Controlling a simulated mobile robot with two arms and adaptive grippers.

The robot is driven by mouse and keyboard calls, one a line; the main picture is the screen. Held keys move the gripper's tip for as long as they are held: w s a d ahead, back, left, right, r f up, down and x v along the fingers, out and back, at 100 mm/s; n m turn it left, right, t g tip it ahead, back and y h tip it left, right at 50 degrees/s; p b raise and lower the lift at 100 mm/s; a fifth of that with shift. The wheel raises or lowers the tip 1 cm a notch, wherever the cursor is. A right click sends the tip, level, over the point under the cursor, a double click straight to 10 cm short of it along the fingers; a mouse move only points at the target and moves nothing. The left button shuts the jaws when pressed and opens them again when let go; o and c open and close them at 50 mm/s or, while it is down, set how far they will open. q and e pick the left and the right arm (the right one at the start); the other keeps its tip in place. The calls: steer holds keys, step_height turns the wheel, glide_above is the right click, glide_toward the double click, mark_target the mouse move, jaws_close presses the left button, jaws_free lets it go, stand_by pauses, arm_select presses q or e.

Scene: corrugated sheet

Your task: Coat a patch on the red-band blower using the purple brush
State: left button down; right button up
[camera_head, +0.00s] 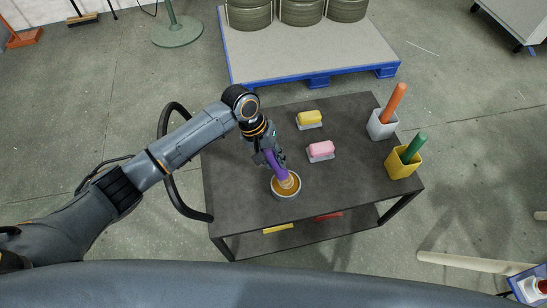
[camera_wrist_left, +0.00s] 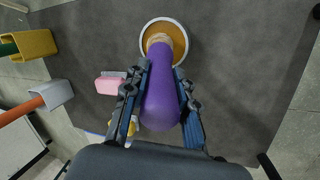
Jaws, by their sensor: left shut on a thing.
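My left gripper (camera_head: 268,155) is shut on the handle of the purple brush (camera_head: 275,165). In the left wrist view the purple brush (camera_wrist_left: 163,90) lies between both fingers (camera_wrist_left: 160,85). The brush points down and its bristle end is in a round pot (camera_head: 286,194) of orange-brown coating on the dark cart. The pot (camera_wrist_left: 163,23) also shows in the left wrist view; how deep the bristles sit is hard to tell. I cannot make out the red-band blower in either view. My right gripper is not in view.
A yellow block (camera_head: 310,118) and a pink block (camera_head: 320,150) lie on the dark cart (camera_head: 235,170). A white holder (camera_head: 381,125) with an orange handle and a yellow holder (camera_head: 401,164) with a green handle stand at its right. A pallet (camera_head: 300,50) with metal drums lies behind.

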arm_select(q)
steer(key=shift+f, duration=0.1)
stand_by(1.3)
steer(key=shift+p, duration=0.3)
step_height(320, 180, up, 7)
steer(key=p, duration=0.8)
steer(key=shift+p, duration=0.35)
